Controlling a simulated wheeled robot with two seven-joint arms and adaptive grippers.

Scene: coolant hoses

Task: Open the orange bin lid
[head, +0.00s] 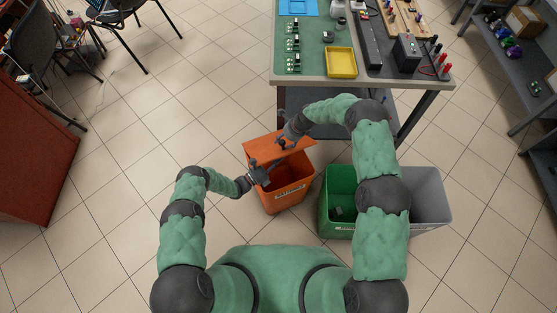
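The orange bin (287,196) stands on the floor in front of the workbench. Its orange lid (299,144) is raised at the bin's back edge, and the bin's inside shows below it. My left gripper (264,168) is over the bin's left side, just below the lid; contact is unclear. My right gripper (283,141) is at the lid's upper face and overlaps it in the view. The fingers of both grippers are too small to show whether they are open or shut.
A green bin (340,181) and a grey bin (430,200) stand to the right, partly behind my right arm. The workbench (312,65), with a yellow tray (341,62), lies beyond the bins. The floor on the left is clear up to a red cabinet (35,145).

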